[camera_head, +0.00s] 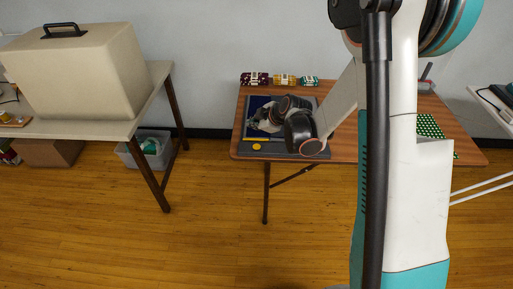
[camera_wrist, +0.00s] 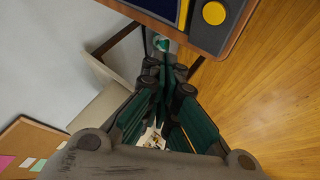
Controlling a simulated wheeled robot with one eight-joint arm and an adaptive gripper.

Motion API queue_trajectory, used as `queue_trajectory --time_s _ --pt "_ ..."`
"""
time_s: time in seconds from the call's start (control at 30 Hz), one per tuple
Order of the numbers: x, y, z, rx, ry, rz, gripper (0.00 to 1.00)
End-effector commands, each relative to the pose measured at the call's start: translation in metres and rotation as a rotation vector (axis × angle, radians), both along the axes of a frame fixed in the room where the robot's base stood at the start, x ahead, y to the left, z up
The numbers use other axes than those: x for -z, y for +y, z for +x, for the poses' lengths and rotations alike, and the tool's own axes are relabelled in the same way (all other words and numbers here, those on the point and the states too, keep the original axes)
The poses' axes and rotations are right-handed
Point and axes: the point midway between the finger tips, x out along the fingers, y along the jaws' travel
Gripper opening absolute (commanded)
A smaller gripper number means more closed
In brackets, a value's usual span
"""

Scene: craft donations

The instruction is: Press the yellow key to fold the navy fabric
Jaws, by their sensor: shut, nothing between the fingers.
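The yellow key (camera_head: 257,146) is a round yellow disc on the near left corner of a dark grey board (camera_head: 285,151) on the wooden table. It also shows at the top of the wrist view (camera_wrist: 213,13). The navy fabric (camera_head: 256,102) lies on the board behind the key, partly hidden by my gripper and arm; a strip of it shows in the wrist view (camera_wrist: 160,4). My gripper (camera_head: 253,124) is over the left part of the board, behind the key. Its fingers (camera_wrist: 167,65) are shut and empty, apart from the key, pointing off past the table edge.
Several patterned fabric bundles (camera_head: 285,79) stand along the table's back edge. A green dotted cloth (camera_head: 430,126) lies on the right, partly behind my arm. The floor in front is clear.

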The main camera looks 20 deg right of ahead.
Motion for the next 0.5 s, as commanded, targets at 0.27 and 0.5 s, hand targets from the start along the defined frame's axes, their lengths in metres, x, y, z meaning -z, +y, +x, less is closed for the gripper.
queue_trajectory --time_s 0.27,0.5 --pt "0.037 0.0 0.0 0.0 0.0 0.0 0.0" --pt "0.067 0.0 0.0 0.0 0.0 0.0 0.0"
